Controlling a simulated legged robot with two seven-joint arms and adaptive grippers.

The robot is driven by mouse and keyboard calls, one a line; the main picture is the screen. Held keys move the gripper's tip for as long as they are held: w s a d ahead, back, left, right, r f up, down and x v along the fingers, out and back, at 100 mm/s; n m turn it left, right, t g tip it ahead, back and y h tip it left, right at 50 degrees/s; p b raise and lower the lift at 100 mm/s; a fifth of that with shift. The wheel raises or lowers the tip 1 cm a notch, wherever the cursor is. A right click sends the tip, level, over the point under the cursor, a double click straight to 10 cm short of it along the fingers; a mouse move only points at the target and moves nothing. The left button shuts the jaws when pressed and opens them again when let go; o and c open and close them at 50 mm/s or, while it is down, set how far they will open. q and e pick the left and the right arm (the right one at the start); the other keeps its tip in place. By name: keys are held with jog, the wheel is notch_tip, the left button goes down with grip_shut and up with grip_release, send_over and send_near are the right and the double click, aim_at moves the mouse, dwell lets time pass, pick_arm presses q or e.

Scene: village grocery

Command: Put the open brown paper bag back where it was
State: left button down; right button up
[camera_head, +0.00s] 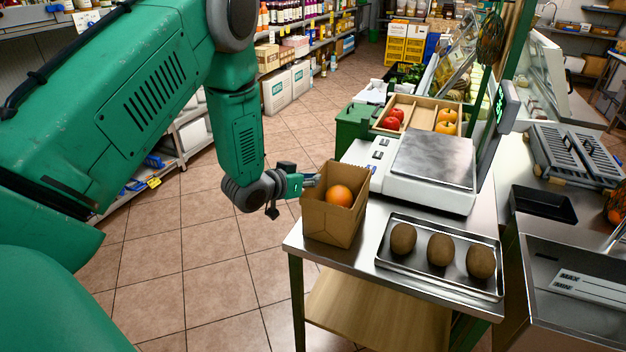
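The open brown paper bag (333,222) stands upright on the left front corner of the metal counter (300,240). An orange (339,195) shows inside its open top. My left gripper (309,181) is at the bag's left side, level with its upper edge. Its tips meet or overlap the bag's rim in the picture. I cannot tell whether the fingers are closed on the paper. My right gripper is not in view.
A white scale (425,185) with a metal plate stands behind the bag. A metal tray (385,255) with three brown kiwi-like fruits lies to its right. A wooden crate (425,103) with red and orange produce stands farther back. Tiled floor is open left of the counter.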

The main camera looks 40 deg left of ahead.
pick_arm(q)
jog(key=c, duration=1.9)
grip_release()
jog(key=shift+s, duration=0.1)
jog(key=shift+c, duration=0.2)
jog(key=shift+o, duration=1.1)
jog(key=d+v, duration=0.1)
jog(key=v, duration=1)
jog(key=s+d+f+g, duration=0.65)
jog(key=s+f, duration=0.25)
jog(key=f, duration=0.4)
jog(key=s+d+f+g, duration=0.3)
jog(key=s+d+f, duration=0.1)
jog(key=s, duration=0.5)
jog(key=s+d+f+m+g+y, duration=0.1)
jog(key=s+d+f+g, duration=0.2)
jog(key=s, duration=0.6)
notch_tip(320, 180, down, 2)
jog(key=shift+d+f+g, duration=0.25)
jog(key=shift+d+g, duration=0.1)
jog(key=shift+d, duration=0.4)
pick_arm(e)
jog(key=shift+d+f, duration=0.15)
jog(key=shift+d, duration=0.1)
